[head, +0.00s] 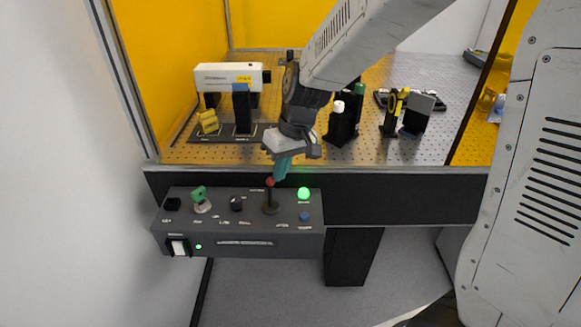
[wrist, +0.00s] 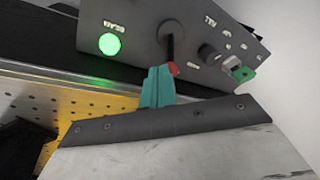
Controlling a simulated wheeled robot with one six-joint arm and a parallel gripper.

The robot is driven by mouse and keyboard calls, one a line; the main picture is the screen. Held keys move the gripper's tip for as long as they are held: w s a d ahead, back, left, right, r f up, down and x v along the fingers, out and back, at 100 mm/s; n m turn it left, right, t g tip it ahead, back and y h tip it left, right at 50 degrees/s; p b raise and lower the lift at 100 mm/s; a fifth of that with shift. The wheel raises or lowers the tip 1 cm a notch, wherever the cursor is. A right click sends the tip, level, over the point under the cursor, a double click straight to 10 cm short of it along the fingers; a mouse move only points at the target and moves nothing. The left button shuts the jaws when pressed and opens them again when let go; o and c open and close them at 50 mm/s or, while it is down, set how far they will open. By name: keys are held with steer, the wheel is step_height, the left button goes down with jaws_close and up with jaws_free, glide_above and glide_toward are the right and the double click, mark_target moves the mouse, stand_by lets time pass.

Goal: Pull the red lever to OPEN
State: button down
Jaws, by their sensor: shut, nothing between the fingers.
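The red lever is a black stick with a red knob (head: 270,182) that rises from a round base on the grey control panel (head: 242,242). In the wrist view its red knob (wrist: 174,69) shows at the right edge of my fingertips. My gripper (head: 281,171) has teal fingers pointing down at the knob; they also show in the wrist view (wrist: 158,85). The fingers are shut and empty, close beside the knob. I cannot tell whether they touch it. The label at the lever is too small to read.
The panel also carries a lit green lamp (head: 303,194), a blue button (head: 304,216), a black knob (head: 236,204), a green key switch (head: 200,197) and a white rocker switch (head: 179,247). Behind it, a perforated optical table (head: 300,153) holds a white instrument (head: 228,78) and several mounts.

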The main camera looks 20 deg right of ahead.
steer(key=shift+s+a+r, duration=0.1)
steer(key=shift+s+a, duration=0.1)
steer(key=shift+s, duration=0.05)
steer(key=shift+a+t, duration=0.2)
steer(key=shift+t, duration=0.1)
steer(key=shift+d, duration=0.15)
steer(key=shift+d, duration=0.1)
steer(key=shift+r, duration=0.1)
stand_by(0.7)
steer(key=shift+r, duration=0.65)
steer(key=shift+w+r, duration=0.1)
steer(key=w+d+r, duration=0.2)
steer(key=d+r, duration=0.1)
steer(key=r, duration=0.6)
steer(key=shift+d, duration=0.2)
